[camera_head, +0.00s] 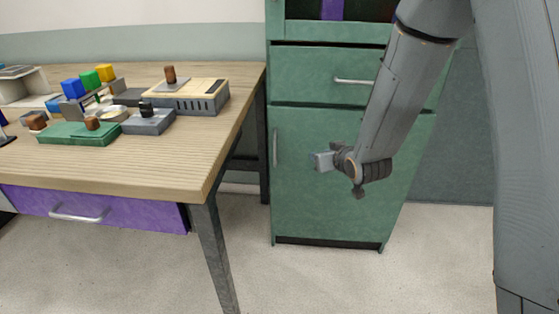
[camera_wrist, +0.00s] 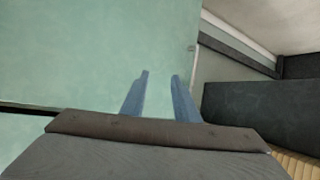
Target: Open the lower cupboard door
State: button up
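The lower cupboard door (camera_head: 335,215) is green and looks closed, flush with the cupboard front. It also fills much of the wrist view (camera_wrist: 70,55). Its pale vertical handle (camera_head: 275,147) is near the door's left edge; in the wrist view the handle (camera_wrist: 192,62) shows small, at the door's right edge. My gripper (camera_head: 315,160) is in front of the door, to the right of the handle and apart from it. In the wrist view its two bluish fingers (camera_wrist: 159,76) are apart, with nothing between them.
A green drawer (camera_head: 320,75) with a bar handle is above the door. A wooden table (camera_head: 170,170) with several blocks and trays stands to the left; its purple drawer (camera_head: 120,212) is below. The floor (camera_head: 300,280) before the cupboard is clear.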

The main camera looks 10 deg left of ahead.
aim_at(275, 144)
jog(key=shift+w+a+f+n+t+y+b, duration=0.5)
jog(key=shift+w+a+f+y+b, duration=0.55)
jog(key=shift+w+a, duration=1.05)
jog(key=shift+w+a+f+n+t+y+b, duration=0.25)
jog(key=shift+w+a+f+t+y+b, duration=0.75)
jog(key=shift+a, duration=1.65)
jog(key=shift+w+a+f+n+t+y+b, duration=0.35)
jog(key=shift+w+a+y+b, duration=0.75)
jog(key=shift+w+a, duration=1.15)
jog(key=shift+s+a+h, duration=0.15)
jog(key=shift+h, duration=0.1)
grip_shut()
